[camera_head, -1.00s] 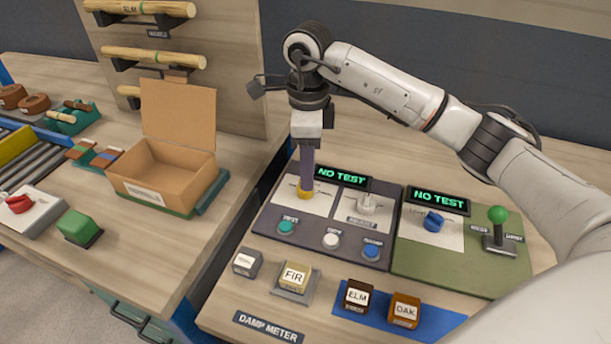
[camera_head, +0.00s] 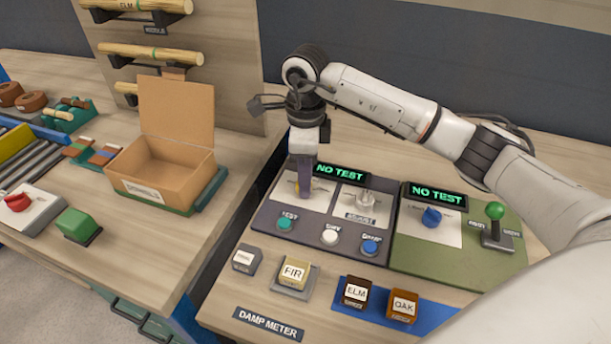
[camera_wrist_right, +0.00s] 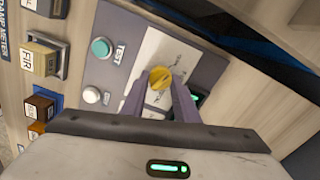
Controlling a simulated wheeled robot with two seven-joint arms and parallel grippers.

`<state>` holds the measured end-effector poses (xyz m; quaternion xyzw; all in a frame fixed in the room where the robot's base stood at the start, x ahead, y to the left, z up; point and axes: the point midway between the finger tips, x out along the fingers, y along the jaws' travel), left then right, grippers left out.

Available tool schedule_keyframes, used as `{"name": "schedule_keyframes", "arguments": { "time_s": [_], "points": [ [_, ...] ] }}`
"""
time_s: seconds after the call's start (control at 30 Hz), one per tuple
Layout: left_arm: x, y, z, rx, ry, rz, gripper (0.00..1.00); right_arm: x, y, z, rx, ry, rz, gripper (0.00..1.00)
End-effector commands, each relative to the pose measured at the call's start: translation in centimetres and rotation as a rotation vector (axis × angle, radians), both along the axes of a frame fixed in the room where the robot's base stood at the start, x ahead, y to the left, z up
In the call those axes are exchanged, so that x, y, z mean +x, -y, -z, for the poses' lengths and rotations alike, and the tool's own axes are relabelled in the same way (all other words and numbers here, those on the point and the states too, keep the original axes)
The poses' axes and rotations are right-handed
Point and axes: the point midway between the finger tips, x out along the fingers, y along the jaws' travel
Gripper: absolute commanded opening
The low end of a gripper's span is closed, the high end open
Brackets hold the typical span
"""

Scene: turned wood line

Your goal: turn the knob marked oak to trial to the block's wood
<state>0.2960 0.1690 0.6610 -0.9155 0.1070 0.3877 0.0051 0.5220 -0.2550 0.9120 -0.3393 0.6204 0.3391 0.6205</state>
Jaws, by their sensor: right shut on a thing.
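My right gripper (camera_head: 304,190) points down over the left dial plate of the dark panel (camera_head: 265,218). In the right wrist view its two fingers are shut on a yellow knob (camera_wrist_right: 160,78), one on each side. In the head view the fingers hide most of this knob. The marks around it are too small to read. The FIR block (camera_head: 294,272) sits on a small grey stand in front of the panel. The ELM block (camera_head: 357,291) and OAK block (camera_head: 403,306) stand on a blue mat (camera_head: 435,316). My left gripper is not in view.
Two displays (camera_head: 342,172) (camera_head: 433,195) read NO TEST. A green panel (camera_head: 425,260) holds a blue knob (camera_head: 432,217) and a green-topped lever (camera_head: 495,212). Several buttons line the dark panel's front.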

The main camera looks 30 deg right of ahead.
Motion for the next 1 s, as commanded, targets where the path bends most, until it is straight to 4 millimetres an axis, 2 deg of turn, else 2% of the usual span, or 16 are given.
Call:
{"name": "schedule_keyframes", "arguments": {
  "time_s": [0.27, 1.0],
  "points": [
    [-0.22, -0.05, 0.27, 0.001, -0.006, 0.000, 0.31, -0.02, 0.02, -0.04, 0.000, 0.000, 0.111, 0.05],
    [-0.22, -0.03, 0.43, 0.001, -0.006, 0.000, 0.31, -0.10, -0.15, -0.11, 0.001, 0.001, 0.669, 0.05]
  ]
}}
